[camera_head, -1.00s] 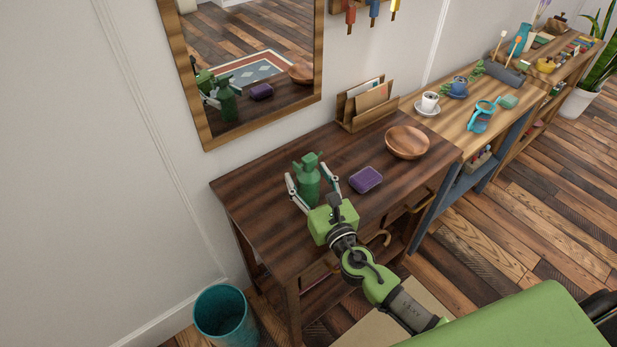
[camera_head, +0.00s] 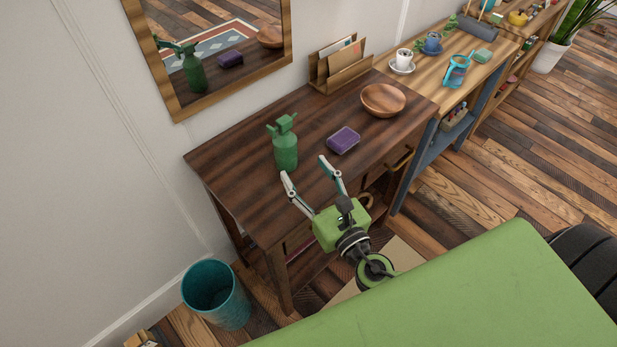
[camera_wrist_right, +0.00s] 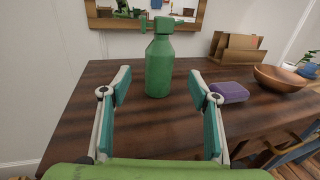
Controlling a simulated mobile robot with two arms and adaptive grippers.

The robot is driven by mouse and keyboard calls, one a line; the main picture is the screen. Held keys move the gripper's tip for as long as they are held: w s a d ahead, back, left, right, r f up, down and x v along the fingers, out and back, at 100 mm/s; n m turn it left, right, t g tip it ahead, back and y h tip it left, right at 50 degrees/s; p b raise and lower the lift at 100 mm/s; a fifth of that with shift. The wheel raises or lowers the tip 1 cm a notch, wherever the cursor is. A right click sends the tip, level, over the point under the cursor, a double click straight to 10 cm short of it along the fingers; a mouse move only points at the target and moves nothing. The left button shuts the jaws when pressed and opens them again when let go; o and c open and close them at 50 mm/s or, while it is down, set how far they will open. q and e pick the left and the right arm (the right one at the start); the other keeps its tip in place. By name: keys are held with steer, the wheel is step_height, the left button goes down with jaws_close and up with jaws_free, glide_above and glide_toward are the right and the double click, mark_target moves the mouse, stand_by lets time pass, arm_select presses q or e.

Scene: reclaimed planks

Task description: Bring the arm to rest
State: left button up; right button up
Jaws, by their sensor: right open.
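My right gripper (camera_head: 306,166) is open and empty, with its fingers over the front part of the dark wooden table (camera_head: 237,177). A green spray bottle (camera_head: 285,150) stands upright on the table just beyond the fingertips, apart from them. In the right wrist view the bottle (camera_wrist_right: 159,65) stands ahead, centred between the two spread fingers (camera_wrist_right: 158,87). My left gripper is not in view.
A purple sponge-like block (camera_head: 343,140) and a wooden bowl (camera_head: 383,100) lie right of the bottle. A teal bin (camera_head: 215,294) is on the floor at left.

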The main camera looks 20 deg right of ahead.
steer(key=shift+s, duration=0.3)
steer(key=shift+d+r, duration=0.1)
